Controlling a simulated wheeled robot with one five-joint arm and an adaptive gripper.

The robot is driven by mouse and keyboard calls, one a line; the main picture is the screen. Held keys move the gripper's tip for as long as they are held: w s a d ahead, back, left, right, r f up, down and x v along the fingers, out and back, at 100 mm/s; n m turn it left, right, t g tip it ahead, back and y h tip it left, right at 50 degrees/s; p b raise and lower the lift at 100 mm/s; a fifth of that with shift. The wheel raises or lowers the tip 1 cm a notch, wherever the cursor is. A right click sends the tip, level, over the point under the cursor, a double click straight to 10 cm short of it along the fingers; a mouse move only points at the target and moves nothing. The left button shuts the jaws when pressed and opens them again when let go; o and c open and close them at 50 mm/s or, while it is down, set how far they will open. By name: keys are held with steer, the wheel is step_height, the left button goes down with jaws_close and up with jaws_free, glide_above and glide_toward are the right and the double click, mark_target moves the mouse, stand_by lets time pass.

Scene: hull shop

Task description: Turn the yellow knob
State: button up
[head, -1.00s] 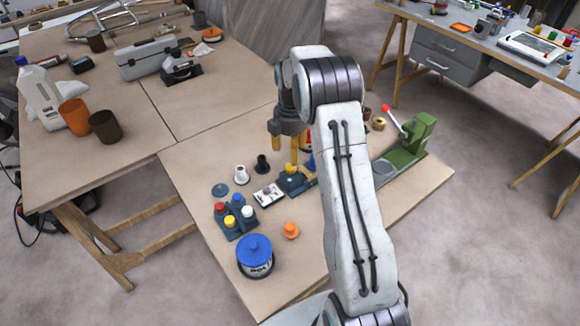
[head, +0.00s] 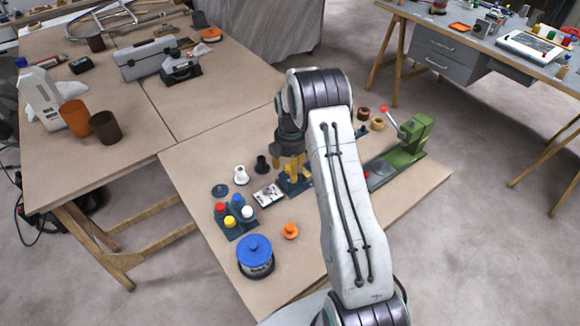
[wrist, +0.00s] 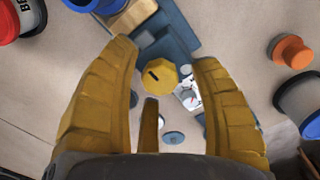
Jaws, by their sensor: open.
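The yellow knob (wrist: 159,75) shows in the wrist view as a faceted disc with a dark slot on its face. It sits on a dark blue-grey base (wrist: 174,35). My gripper (wrist: 163,58) is open, with one yellow finger on each side of the knob and visible gaps between. I cannot tell how far above the knob the fingertips are. In the head view my gripper (head: 293,168) points down over the dark base (head: 288,187), and its fingers hide the knob there.
A block with coloured caps (head: 236,228), a blue-lidded tin (head: 255,265) and an orange knob (head: 290,231) stand nearer. A green lever press (head: 405,145) is to the right. The front right tabletop is clear.

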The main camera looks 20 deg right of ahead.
jaws_close()
stand_by(0.5)
